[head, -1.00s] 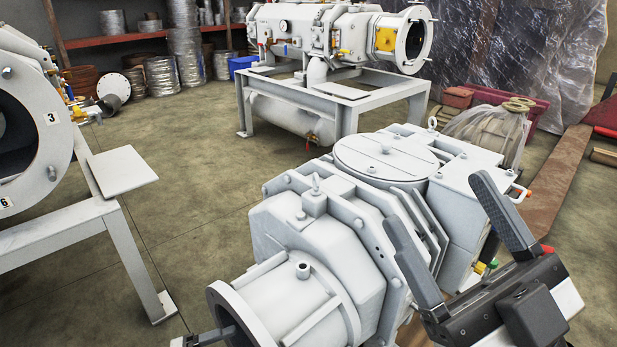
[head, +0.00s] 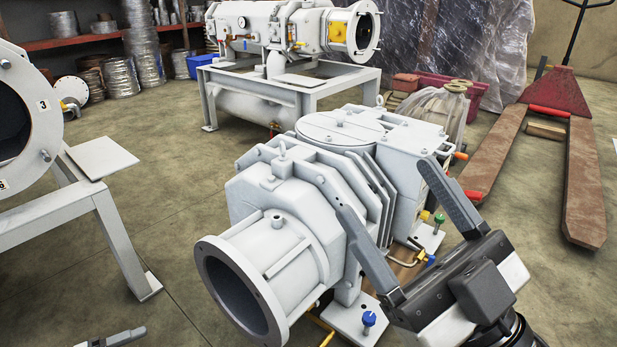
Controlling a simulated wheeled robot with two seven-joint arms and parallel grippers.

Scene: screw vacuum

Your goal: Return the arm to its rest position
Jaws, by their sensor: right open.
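My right gripper (head: 387,188) comes in from the lower right. Its two dark fingers are spread wide with nothing between them. It appears in front of the white vacuum pump (head: 290,200); I cannot tell how far the fingers are from the pump's body. The pump stands in the middle of the picture, its round open flange (head: 207,262) facing the lower left. Only a small grey part of my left gripper (head: 112,340) shows at the bottom left edge, so its jaws are hidden.
A white machine on a frame (head: 38,130) stands at the left, another white pump on a stand (head: 290,85) behind. A red pallet truck (head: 580,170) is at the right. Shelves with metal coils (head: 145,50) line the back. Bare floor (head: 180,190) lies left of the middle pump.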

